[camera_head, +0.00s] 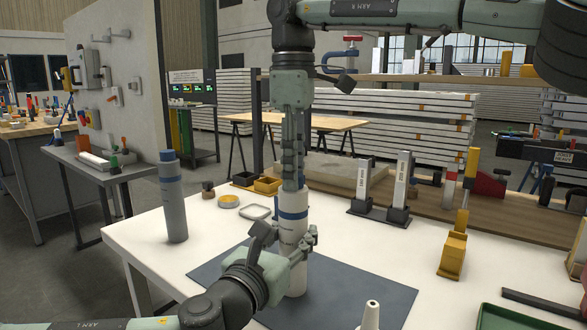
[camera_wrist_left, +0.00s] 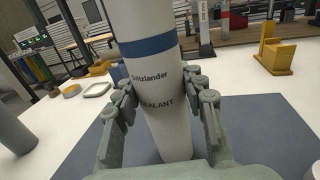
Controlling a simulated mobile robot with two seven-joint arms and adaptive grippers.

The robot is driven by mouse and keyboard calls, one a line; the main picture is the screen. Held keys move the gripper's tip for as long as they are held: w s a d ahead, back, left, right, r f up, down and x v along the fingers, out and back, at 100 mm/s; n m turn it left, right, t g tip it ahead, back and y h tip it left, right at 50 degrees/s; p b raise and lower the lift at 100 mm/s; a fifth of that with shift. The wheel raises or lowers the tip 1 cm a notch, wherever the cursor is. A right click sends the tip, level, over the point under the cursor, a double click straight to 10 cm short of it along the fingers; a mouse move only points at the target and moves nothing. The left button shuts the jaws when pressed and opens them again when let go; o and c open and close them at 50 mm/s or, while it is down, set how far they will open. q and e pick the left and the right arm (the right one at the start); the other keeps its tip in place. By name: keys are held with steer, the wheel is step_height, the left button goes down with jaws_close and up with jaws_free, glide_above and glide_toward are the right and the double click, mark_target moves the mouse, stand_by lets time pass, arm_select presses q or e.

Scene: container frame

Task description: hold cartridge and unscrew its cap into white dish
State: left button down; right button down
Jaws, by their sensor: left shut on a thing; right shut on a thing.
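The white cartridge (camera_head: 292,230) with a blue band stands upright over the dark mat, and its lettering shows in the left wrist view (camera_wrist_left: 158,88). My left gripper (camera_head: 290,250) is shut around its lower body, one finger on each side in the left wrist view (camera_wrist_left: 163,82). My right gripper (camera_head: 293,170) points straight down from above and is shut at the cartridge's top end. The cap is largely hidden between its fingers. The white dish (camera_head: 248,216) lies on the table left of and behind the cartridge, and shows empty in the left wrist view (camera_wrist_left: 97,95).
A grey-blue bottle (camera_head: 173,205) stands at the table's left. A round yellow dish (camera_head: 229,206) and yellow bin (camera_head: 267,186) are behind. Two labelled stands (camera_head: 398,190) and a yellow holder (camera_head: 452,257) are right. A white nozzle (camera_head: 371,316) is at the front.

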steer(key=n, duration=0.7)
steer(key=shift+n, duration=0.3)
steer(key=n, duration=1.2)
steer(key=shift+n, duration=0.4)
steer(key=n, duration=0.7)
steer(key=shift+a+n, duration=0.1)
steer(key=shift+n, duration=0.2)
steer(key=n, duration=0.4)
steer(key=shift+n, duration=0.4)
steer(key=n, duration=0.7)
steer(key=shift+r, duration=0.1)
steer(key=n, duration=0.7)
steer(key=shift+n, duration=0.4)
steer(key=n, duration=0.6)
steer(key=shift+r, duration=0.2)
steer(key=shift+r, duration=0.95)
